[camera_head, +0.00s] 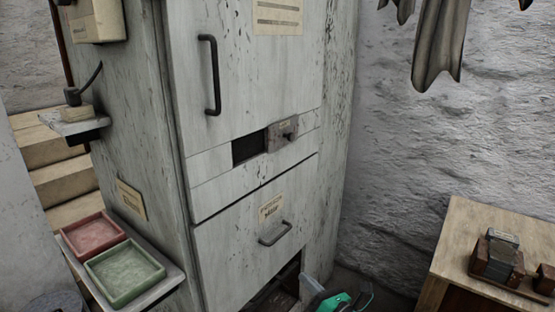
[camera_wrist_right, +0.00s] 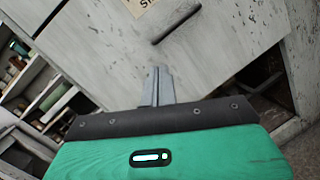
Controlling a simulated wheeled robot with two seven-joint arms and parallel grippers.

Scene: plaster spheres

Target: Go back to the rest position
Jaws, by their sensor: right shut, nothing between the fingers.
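My right gripper (camera_head: 311,284) shows at the bottom edge of the head view, with its teal body partly cut off by the frame. It is in front of the lower right part of a tall, worn grey cabinet (camera_head: 255,225). In the right wrist view the two grey fingers of the right gripper (camera_wrist_right: 155,82) are together and empty. They point toward the cabinet front (camera_wrist_right: 215,45), and I cannot tell how far off it is. My left gripper is not in view.
The cabinet has a long upper handle (camera_head: 210,75), a lower handle (camera_head: 276,235) and a dark opening at its base. A red tray (camera_head: 92,233) and green tray (camera_head: 125,270) stand at left. A wooden table (camera_head: 480,235) is at right. Grey cloth (camera_head: 440,50) hangs above.

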